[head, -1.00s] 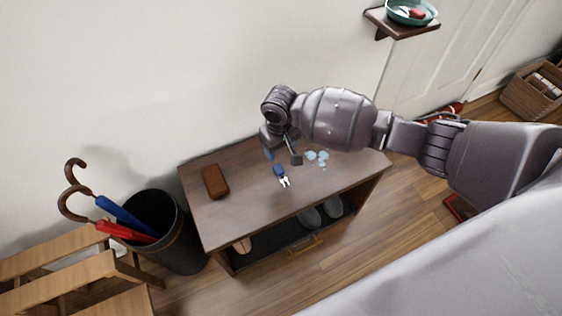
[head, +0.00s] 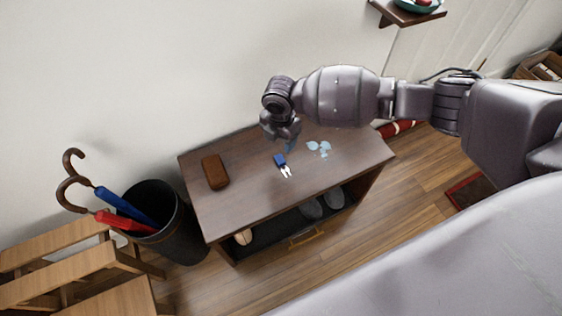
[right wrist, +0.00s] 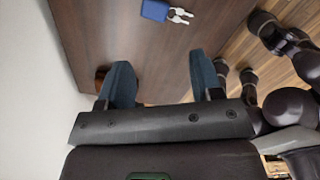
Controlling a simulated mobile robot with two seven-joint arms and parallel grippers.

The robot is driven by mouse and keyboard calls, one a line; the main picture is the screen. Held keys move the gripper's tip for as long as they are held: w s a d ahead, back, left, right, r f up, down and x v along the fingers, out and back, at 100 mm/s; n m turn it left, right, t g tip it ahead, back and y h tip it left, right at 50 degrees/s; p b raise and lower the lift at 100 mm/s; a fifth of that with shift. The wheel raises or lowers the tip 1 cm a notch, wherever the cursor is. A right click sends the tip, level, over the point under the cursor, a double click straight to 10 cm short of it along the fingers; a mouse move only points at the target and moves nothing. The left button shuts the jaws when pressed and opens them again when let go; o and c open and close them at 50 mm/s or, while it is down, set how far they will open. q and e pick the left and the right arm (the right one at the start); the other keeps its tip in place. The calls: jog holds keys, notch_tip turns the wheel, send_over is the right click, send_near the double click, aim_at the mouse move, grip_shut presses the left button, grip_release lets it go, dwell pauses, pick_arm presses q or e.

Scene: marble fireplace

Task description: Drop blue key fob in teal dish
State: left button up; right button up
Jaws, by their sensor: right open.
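The blue key fob (head: 280,160) lies on the brown cabinet top (head: 238,205), with pale keys attached. It also shows at the top of the right wrist view (right wrist: 155,10). My right gripper (head: 288,143) hangs over the cabinet top near the wall, just behind the fob in the head view. Its two blue-grey fingers (right wrist: 164,82) are wide apart with nothing between them, and the fob lies beyond their tips. The teal dish (head: 418,7) sits on a small wall shelf (head: 410,18) at the top right, cut off by the picture edge. It holds something red. My left gripper is not in view.
A brown case (head: 215,172) lies on the cabinet's left side. Light blue flat pieces (head: 319,149) lie right of the fob. A dark bin (head: 165,225) with umbrellas stands left of the cabinet, beside a wooden bench (head: 70,275). Footwear (head: 322,203) sits on the lower shelf.

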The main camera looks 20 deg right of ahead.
jog(key=n, duration=0.6)
jog(key=n+b, duration=0.2)
jog(key=n, duration=0.5)
send_over(283, 163)
jog(key=f, duration=0.6)
jog(key=shift+d, duration=0.3)
jog(key=shift+w+f, duration=0.15)
jog(key=shift+f, duration=0.25)
jog(key=f, duration=0.1)
jog(key=f+b, duration=0.1)
jog(key=f, duration=0.2)
jog(key=shift+s+a+f+b, duration=0.3)
jog(key=shift+a+f+b, duration=0.1)
jog(key=shift+f, duration=0.1)
jog(key=shift+w, duration=0.1)
jog(key=c, duration=1.1)
jog(key=r+p, duration=0.1)
jog(key=r, duration=0.2)
jog(key=r+p, duration=0.1)
jog(key=r, duration=0.3)
jog(key=shift+w, duration=0.2)
pick_arm(q)
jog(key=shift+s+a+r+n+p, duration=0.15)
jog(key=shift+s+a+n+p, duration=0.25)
jog(key=shift+p, duration=1.5)
pick_arm(e)
jog(key=shift+s+r, duration=0.2)
jog(key=shift+r, duration=6.45)
